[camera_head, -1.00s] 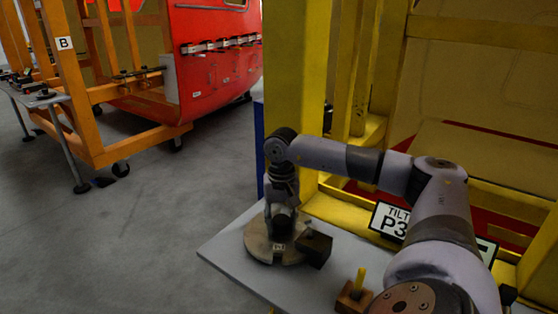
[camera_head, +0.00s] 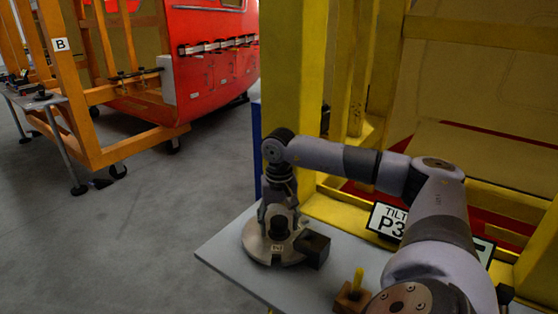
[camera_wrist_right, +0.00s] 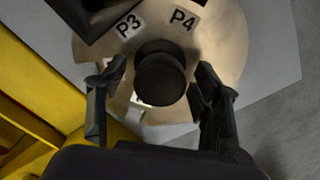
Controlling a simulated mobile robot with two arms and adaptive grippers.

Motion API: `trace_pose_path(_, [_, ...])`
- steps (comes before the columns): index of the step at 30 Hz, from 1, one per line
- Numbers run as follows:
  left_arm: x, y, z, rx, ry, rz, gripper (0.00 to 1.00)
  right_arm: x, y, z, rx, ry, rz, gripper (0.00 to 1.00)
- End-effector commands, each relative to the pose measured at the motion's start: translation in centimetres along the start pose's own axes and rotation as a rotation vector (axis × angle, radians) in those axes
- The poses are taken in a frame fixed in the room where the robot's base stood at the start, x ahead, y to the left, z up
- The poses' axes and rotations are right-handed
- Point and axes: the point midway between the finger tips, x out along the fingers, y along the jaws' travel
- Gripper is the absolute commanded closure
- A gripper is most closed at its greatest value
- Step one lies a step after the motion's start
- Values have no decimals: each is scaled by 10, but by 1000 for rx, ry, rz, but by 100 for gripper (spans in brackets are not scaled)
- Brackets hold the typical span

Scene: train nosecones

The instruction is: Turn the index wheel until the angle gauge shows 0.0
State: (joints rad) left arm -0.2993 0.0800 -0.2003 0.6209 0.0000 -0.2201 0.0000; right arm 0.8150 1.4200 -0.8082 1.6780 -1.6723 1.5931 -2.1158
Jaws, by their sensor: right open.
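The index wheel (camera_head: 258,246) is a pale round disc lying on the grey table, with a dark knob (camera_head: 279,228) at its centre. In the right wrist view the wheel (camera_wrist_right: 225,45) carries labels P3 and P4, and its black knob (camera_wrist_right: 160,78) stands between my fingers. My right gripper (camera_head: 279,218) points down over the knob. Its open fingers (camera_wrist_right: 160,88) straddle the knob with gaps at both sides. My left gripper is out of view.
A dark block (camera_head: 314,248) sits at the wheel's right edge. A yellow peg stands in a brown block (camera_head: 350,299) nearer me. The grey table (camera_head: 222,252) is bounded behind by a yellow frame (camera_head: 285,70). Open floor lies to the left.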

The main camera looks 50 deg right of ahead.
Motion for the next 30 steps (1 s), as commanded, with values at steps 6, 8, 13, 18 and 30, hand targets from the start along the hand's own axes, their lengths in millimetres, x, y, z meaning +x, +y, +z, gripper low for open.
trace_pose_path(6, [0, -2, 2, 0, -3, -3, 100, -8, 0, 0, 0, 1, -1, 41])
trace_pose_path(8, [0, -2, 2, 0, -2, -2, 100, -16, -1, -1, 0, 2, -3, 41])
trace_pose_path(13, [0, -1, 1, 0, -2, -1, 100, -52, -1, -1, 0, 3, -5, 41])
trace_pose_path(18, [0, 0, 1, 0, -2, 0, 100, -87, -2, -1, -1, 2, -6, 41])
trace_pose_path(30, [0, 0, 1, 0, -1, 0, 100, -120, 0, 0, 0, 0, 0, 41])
